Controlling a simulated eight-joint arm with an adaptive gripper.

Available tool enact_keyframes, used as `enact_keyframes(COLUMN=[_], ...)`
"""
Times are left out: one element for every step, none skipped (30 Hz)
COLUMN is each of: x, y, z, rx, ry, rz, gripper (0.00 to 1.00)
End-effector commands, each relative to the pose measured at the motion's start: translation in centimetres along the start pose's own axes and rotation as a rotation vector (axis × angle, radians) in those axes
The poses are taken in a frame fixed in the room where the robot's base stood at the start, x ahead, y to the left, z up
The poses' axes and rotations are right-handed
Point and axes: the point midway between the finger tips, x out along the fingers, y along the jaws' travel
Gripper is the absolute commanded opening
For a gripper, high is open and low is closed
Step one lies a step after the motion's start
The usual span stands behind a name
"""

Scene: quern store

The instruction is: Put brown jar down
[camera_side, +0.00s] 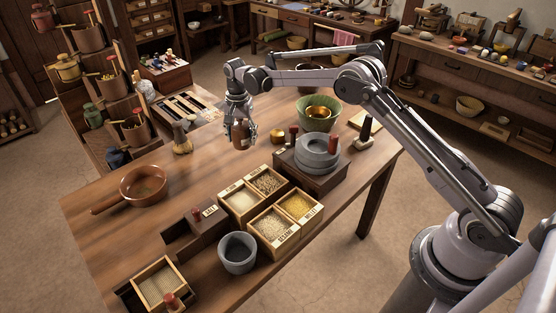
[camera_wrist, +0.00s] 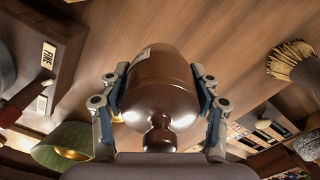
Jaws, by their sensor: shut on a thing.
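My gripper (camera_side: 240,128) is shut on the brown jar (camera_side: 242,141), with a finger on each side of it. In the wrist view the jar (camera_wrist: 160,85) is glossy brown with a rounded knob, and part of a pale label shows at its edge. The fingers (camera_wrist: 160,100) press on both its sides. In the side view the jar is upright, over the middle of the wooden table (camera_side: 180,215). Whether its base touches the table or hangs just above it I cannot tell.
A brush (camera_side: 181,138) stands left of the jar. A green bowl (camera_side: 318,113) and a stone quern (camera_side: 317,152) are to the right. Grain boxes (camera_side: 270,228), a grey bowl (camera_side: 238,253) and a brown pan (camera_side: 143,184) lie nearer. Bare tabletop lies between the pan and the grain boxes.

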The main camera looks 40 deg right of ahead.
Motion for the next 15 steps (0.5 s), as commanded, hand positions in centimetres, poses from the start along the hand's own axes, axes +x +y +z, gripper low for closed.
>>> enact_keyframes(x=[0.8, 1.2, 1.6, 1.8, 2.0, 2.2, 2.4, 2.5, 2.8, 3.1, 3.5, 4.0, 4.4, 4.8, 5.3], y=[0.0, 0.0, 0.0, 0.0, 0.0, 0.0, 0.0, 0.0, 0.0, 0.0, 0.0, 0.0, 0.0, 0.0, 0.0], z=[0.0, 0.0, 0.0, 0.0, 0.0, 0.1, 0.1, 0.1, 0.1, 0.1, 0.1, 0.1, 0.1, 0.1, 0.1], rx=[-0.001, -0.001, -0.001, -0.001, -0.001, -0.001, -0.001, -0.001, -0.001, -0.001, -0.001, -0.002, -0.002, -0.002, -0.002], ry=[0.0, 0.0, 0.0, 0.0, 0.0, 0.0, 0.0, 0.0, 0.0, 0.0, 0.0, 0.0, 0.0, 0.0, 0.0], rz=[0.0, 0.0, 0.0, 0.0, 0.0, 0.0, 0.0, 0.0, 0.0, 0.0, 0.0, 0.0, 0.0, 0.0, 0.0], gripper=[0.15, 0.15, 0.15, 0.15, 0.15, 0.15, 0.15, 0.15, 0.15, 0.15, 0.15, 0.15, 0.15, 0.15, 0.15])
